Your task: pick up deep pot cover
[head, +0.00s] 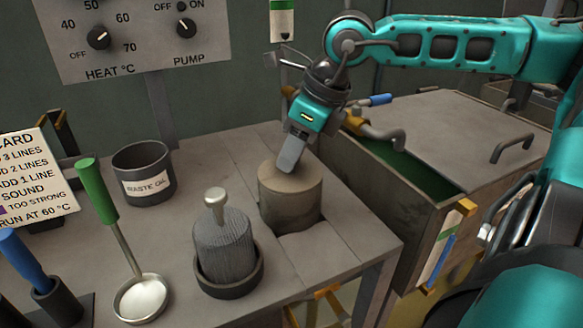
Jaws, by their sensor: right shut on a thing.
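A brown-grey cylinder with a flat top, which I take to be the deep pot cover (290,200), stands upright at the right end of the grey bench. I cannot tell whether its lower part is a separate pot. My right gripper (289,163) comes down from above at a tilt, with its fingers at the top of the cover. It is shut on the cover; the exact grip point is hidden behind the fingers. My left gripper is out of view.
A ribbed knobbed piece (222,240) sits in a dark dish left of the cover. An open tank (385,165) with green liquid lies right of the bench.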

